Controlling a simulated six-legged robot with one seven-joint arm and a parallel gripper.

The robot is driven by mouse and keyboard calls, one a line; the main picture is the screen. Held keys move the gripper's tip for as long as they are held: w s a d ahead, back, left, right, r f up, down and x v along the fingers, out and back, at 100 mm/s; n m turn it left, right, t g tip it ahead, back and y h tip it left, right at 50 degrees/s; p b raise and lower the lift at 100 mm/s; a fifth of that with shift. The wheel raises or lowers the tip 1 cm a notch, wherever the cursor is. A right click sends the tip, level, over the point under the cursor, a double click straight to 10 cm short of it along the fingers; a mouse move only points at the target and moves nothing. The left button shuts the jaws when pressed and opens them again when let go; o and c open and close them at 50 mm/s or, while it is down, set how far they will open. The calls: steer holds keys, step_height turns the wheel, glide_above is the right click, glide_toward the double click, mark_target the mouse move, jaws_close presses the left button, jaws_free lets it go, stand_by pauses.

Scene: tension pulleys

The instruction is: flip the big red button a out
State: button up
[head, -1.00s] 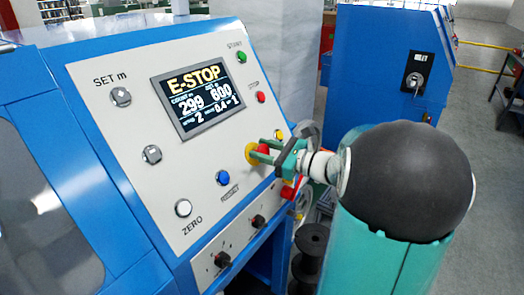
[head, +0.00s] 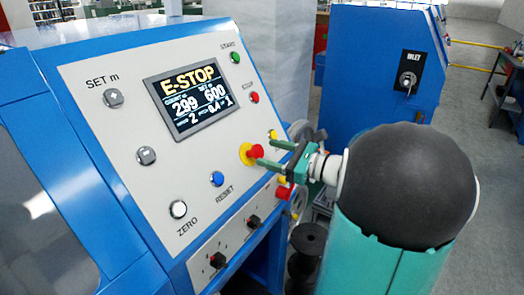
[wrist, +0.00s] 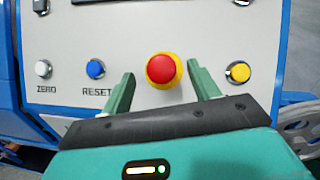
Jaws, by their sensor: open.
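The big red button (head: 256,152) sits on a yellow collar on the sloped grey panel, below and right of the display. In the wrist view the red button (wrist: 162,67) is centred, beyond and between the two green fingers. My gripper (head: 266,154) is open in front of the button, its fingertips close to the collar. In the wrist view my gripper (wrist: 159,84) has its fingers apart, one on each side, with nothing held. I cannot tell whether a fingertip touches the collar.
The display (head: 194,93) reads E-STOP. A blue RESET button (head: 217,179), a white ZERO button (head: 179,209) and a yellow button (wrist: 238,72) are nearby. Black spools (head: 308,240) stand below right. A blue cabinet (head: 375,75) stands behind.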

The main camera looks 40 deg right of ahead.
steer(key=v, duration=0.9)
steer(key=shift+s+d, duration=0.2)
steer(key=shift+s, duration=0.05)
steer(key=shift+a, duration=0.1)
steer(key=w+a+f+n+g+y, duration=0.1)
steer(key=a+f+n+g+y, duration=0.15)
steer(key=a+n+g, duration=1.1)
steer(key=s+a+f+n+t+h, duration=0.1)
steer(key=s+a+n+h, duration=0.2)
steer(key=a+n+h, duration=0.2)
steer(key=s+a+n+t+h, duration=0.2)
steer(key=s+a+n+h, duration=0.2)
steer(key=a+n, duration=0.6)
steer(key=shift+s+a+f+h, duration=0.2)
steer(key=shift+a+f+h, duration=0.15)
steer(key=shift+a+h, duration=0.3)
